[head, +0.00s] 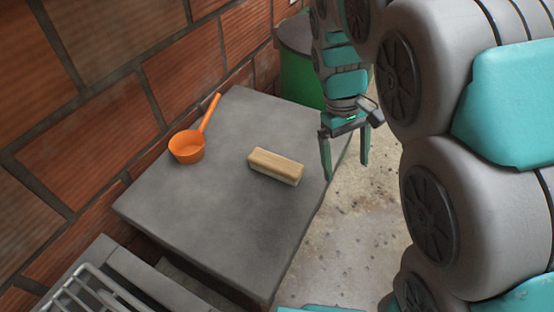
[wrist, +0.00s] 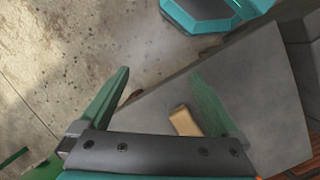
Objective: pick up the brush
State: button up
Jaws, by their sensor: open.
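The brush (head: 275,167) is a block with a light wooden body and a paler underside. It lies on the grey table top (head: 225,215), right of the middle, in the head view. In the wrist view the brush (wrist: 185,121) shows between the fingers, close to the right one, with its near end cut off by the gripper body. My gripper (head: 345,170) is open and empty. In the head view it hangs at the table's right edge, to the right of the brush and apart from it.
A green bin (head: 298,80) stands behind the table. A white wire rack (head: 95,290) is at the front left. Concrete floor (head: 340,240) lies open right of the table.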

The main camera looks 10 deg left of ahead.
jog(key=w+a+f+n+h, duration=0.15)
jog(key=w+a+n, duration=0.25)
jog(key=w+a, duration=0.4)
jog(key=n+p, duration=0.1)
jog(key=n, duration=0.2)
send_near(275, 161)
jog(key=shift+s+d+f+t, duration=0.15)
jog(key=shift+d+f, duration=0.1)
jog(key=shift+f, duration=0.35)
jog(key=shift+s+d+f+t, duration=0.1)
jog(key=shift+d+f+t, duration=0.1)
jog(key=shift+f, duration=0.35)
jog(key=shift+a+f+n+h, duration=0.15)
jog(key=shift+a+n+h, duration=0.05)
jog(key=shift+n+h, duration=0.1)
jog(key=shift+d+f, duration=0.1)
jog(key=shift+f, duration=0.45)
jog(key=shift+x, duration=1.5)
jog(key=x, duration=0.1)
jog(key=p+x, duration=0.1)
jog(key=x, duration=0.1)
jog(key=shift+s+d+f, duration=0.2)
jog(key=shift+s, duration=0.05)
jog(key=c, duration=1.5)
